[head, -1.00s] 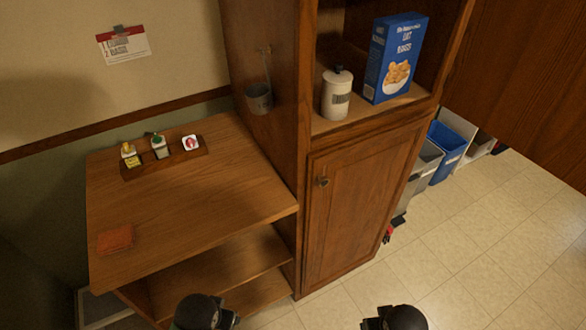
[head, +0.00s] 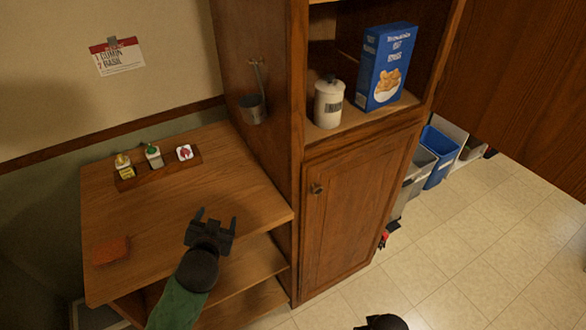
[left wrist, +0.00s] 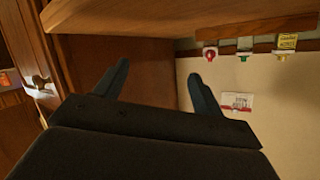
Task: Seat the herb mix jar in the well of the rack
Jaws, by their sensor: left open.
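A wooden rack (head: 140,180) at the back of the counter holds a yellow-capped jar (head: 124,166), a green-capped jar (head: 154,157) and a white item with a red mark (head: 184,153). I cannot tell which is the herb mix jar, and no empty well is clear.
An orange-brown pad (head: 111,250) lies on the counter's (head: 170,215) front left. A tall cabinet (head: 270,170) with a hanging metal cup (head: 253,108) walls the right side. A white canister (head: 328,103) and blue box (head: 386,68) stand on its shelf. The counter's middle is clear.

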